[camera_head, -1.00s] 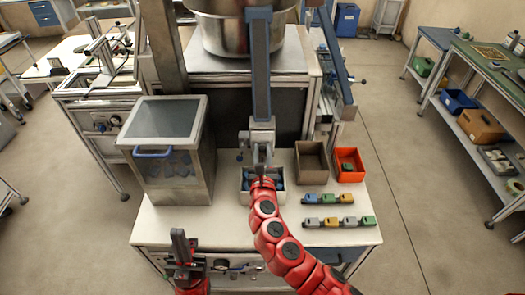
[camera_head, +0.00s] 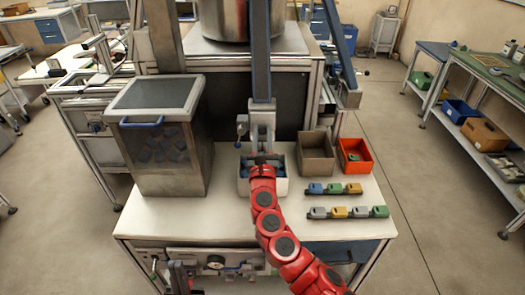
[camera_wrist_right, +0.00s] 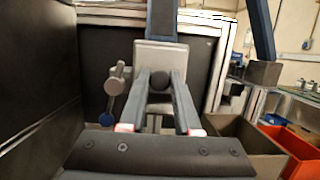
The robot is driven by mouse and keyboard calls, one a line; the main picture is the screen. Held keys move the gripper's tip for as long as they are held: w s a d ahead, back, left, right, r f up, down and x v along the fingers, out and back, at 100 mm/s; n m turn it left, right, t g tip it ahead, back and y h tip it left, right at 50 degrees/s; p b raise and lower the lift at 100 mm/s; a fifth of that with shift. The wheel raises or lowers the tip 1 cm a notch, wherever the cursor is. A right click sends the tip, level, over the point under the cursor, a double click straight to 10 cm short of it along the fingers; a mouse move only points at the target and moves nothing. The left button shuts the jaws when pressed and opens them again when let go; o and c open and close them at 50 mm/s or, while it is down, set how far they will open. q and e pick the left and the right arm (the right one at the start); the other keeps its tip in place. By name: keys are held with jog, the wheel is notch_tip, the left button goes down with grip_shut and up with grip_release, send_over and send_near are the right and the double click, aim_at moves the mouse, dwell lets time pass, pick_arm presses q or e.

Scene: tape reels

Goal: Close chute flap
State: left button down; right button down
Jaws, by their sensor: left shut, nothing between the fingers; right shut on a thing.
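The blue chute (camera_head: 261,60) comes down at the centre and ends in a grey metal mouth (camera_head: 262,116). In the right wrist view, a light grey plate (camera_wrist_right: 178,56) is at its lower end. My right gripper (camera_head: 263,160) is just below the mouth. In its wrist view its fingers (camera_wrist_right: 160,88) are shut on a small dark round knob (camera_wrist_right: 159,79) in front of the plate. Whether the flap is open or closed is unclear. My left gripper (camera_head: 178,272) is shut and empty, low in the head view, near the bench front.
A white bin (camera_head: 243,187) with blue parts is under the mouth. A brown bin (camera_head: 316,160) and an orange bin (camera_head: 355,158) stand to its right. A lidded metal box (camera_head: 160,120) stands left. Two rows of small coloured parts lie at the right front.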

jog(key=shift+w+f+t+b, duration=0.35)
jog(key=shift+f+t+b, duration=0.45)
jog(key=shift+b, duration=3.15)
jog(key=shift+w+r+b, duration=0.1)
jog(key=shift+r+b, duration=0.2)
jog(key=shift+b, duration=0.1)
jog(key=shift+r, duration=0.1)
jog(key=c, duration=0.6)
grip_release()
jog(key=shift+c, duration=0.2)
jog(key=v, duration=1.7)
jog(key=shift+f+b, duration=0.4)
jog(key=shift+b, duration=0.05)
